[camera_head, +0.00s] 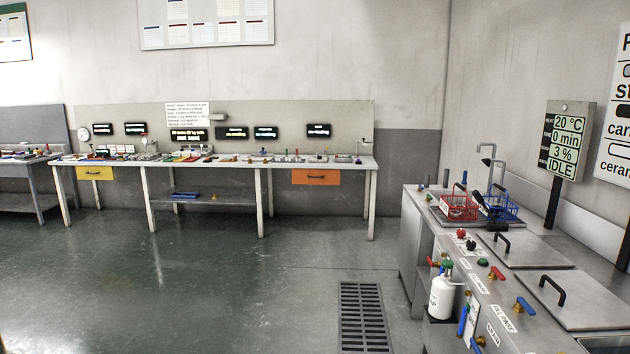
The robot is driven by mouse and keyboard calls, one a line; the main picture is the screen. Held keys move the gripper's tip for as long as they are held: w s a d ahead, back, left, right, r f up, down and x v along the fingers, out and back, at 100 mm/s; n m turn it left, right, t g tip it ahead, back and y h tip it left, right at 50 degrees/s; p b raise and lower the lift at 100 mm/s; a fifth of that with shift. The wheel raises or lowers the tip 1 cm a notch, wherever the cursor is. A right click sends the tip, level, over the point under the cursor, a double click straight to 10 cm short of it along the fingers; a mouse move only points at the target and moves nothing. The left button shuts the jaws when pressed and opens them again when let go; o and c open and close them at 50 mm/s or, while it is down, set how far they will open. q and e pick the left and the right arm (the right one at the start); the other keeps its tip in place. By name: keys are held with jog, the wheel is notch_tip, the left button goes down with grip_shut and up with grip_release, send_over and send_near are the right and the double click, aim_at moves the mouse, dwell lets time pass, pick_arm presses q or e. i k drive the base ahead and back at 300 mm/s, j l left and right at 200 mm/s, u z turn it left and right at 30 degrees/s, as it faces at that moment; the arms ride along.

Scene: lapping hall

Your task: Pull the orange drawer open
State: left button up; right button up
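The orange drawer (315,178) is under the right end of the long workbench (220,162) at the back wall. It has a dark handle on its front. Its front looks flush under the bench top, so it appears shut. It is across the room from me, and nothing stands in front of it. Neither of my grippers is in view.
A yellow drawer (95,173) is under the bench's left end. Open floor (215,270) lies before the bench, with a dark floor grate (363,318). A steel sink counter (480,236) with valves and a white bottle (441,297) stands at right.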

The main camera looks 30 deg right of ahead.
aim_at(306, 176)
jog(key=i+l+z, duration=0.4)
jog(key=i, duration=0.25)
jog(key=i+l+z, duration=0.4)
jog(key=i, duration=0.35)
jog(key=i+z, duration=0.4)
jog(key=i, duration=3.65)
jog(key=i+l+u, duration=0.1)
jog(key=i, duration=0.45)
jog(key=i+l+u, duration=0.1)
jog(key=i, duration=0.45)
jog(key=i+l+u, duration=0.15)
jog(key=i, duration=0.35)
